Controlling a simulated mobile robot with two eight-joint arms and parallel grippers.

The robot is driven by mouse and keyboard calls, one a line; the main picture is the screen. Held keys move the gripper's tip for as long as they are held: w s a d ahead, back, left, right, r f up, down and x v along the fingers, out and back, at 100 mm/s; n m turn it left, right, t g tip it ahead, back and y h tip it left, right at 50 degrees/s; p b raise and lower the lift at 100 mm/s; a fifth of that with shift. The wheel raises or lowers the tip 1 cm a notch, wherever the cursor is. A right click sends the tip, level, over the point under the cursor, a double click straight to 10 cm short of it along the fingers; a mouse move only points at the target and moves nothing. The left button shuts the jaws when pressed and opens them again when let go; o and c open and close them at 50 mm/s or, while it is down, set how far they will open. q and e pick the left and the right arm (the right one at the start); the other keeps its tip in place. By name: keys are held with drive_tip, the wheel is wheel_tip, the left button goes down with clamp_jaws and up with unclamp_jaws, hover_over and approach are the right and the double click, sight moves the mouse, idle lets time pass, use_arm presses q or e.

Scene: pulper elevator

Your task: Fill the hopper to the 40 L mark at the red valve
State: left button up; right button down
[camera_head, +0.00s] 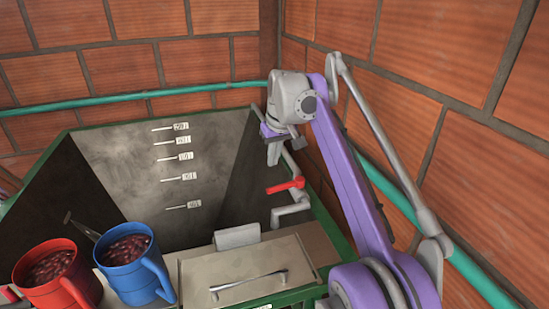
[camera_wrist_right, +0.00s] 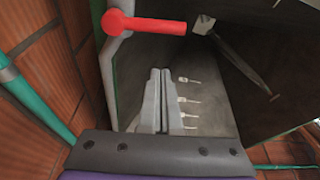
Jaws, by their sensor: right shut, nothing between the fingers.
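The hopper (camera_head: 215,95) is a dark metal bin with a green rim and sloping walls. Its back wall carries several labelled level marks (camera_head: 180,157), too small to read surely. I see no water or fruit against the marks; the hopper's lowest part is hidden. The red valve (camera_head: 285,187) is a lever on a grey pipe at the hopper's right side; it also shows at the top of the right wrist view (camera_wrist_right: 145,25). My right gripper (camera_head: 274,150) is shut and empty above the valve, apart from it. Its closed fingers show in the wrist view (camera_wrist_right: 155,100). My left gripper is not in view.
A red mug (camera_head: 75,290) and a blue mug (camera_head: 150,275), both holding dark red fruit, stand at the front left. A thin rod (camera_head: 82,229) leans beside them. A metal cover (camera_head: 240,265) with a bar handle is at the front. Brick walls and a green pipe (camera_head: 130,97) stand close behind and right.

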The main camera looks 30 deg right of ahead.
sight(285, 186)
drive_tip(key=x, duration=0.8)
drive_tip(key=s, duration=0.1)
drive_tip(key=s+r, duration=0.1)
drive_tip(key=s, duration=0.1)
drive_tip(key=shift+s+a+b, duration=0.1)
drive_tip(key=shift+s+b, duration=0.2)
drive_tip(key=shift+b, duration=0.05)
drive_tip(key=shift+s, duration=0.1)
